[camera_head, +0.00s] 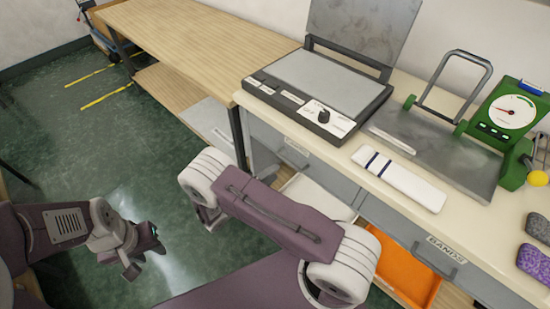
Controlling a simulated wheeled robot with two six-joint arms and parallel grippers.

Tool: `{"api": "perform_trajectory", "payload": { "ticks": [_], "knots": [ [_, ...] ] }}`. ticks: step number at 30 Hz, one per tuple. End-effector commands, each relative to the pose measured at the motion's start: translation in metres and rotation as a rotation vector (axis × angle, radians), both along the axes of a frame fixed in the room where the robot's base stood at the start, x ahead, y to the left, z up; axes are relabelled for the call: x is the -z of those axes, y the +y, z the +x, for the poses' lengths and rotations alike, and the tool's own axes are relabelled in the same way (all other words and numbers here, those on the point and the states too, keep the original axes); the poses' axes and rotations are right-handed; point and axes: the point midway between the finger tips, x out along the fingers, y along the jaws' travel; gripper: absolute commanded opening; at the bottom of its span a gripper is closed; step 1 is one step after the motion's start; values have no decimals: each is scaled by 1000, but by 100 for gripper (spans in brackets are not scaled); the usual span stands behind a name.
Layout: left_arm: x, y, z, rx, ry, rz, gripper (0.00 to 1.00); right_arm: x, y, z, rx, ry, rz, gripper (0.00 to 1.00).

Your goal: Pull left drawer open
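The left drawer (263,138) has a grey front under the counter, with a small label and a handle partly covered by my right arm. Its front looks flush with the cabinet, so it appears shut. My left gripper (146,259) is over the green floor at the lower left, well away from the drawer, its fingers apart and empty. My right arm crosses the middle, close in front of the cabinet. Its gripper is hidden behind the arm's own links, so I cannot see whether it touches the handle.
The right drawer (394,229), labelled BANDS, is shut. An orange bin (408,275) sits below. The counter holds a flat press with its lid up (322,88), a white striped strip (399,178) and a green dial device (508,118). A wooden table (190,45) adjoins; floor at left is open.

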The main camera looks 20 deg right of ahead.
Motion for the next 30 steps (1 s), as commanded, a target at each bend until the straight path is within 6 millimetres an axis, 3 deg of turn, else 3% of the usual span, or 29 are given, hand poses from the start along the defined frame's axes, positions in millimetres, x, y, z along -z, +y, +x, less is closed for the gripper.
{"api": "perform_trajectory", "payload": {
  "ticks": [15,25,29,30],
  "knots": [
    [3,0,0,0,0,0,36,17,-77,30,6,4,1,34],
    [3,0,0,0,0,0,36,18,-83,33,4,5,2,34],
    [3,0,0,0,0,0,36,18,-83,33,4,5,2,1],
    [3,0,0,0,0,0,36,18,-83,33,5,5,2,0]
  ]
}}
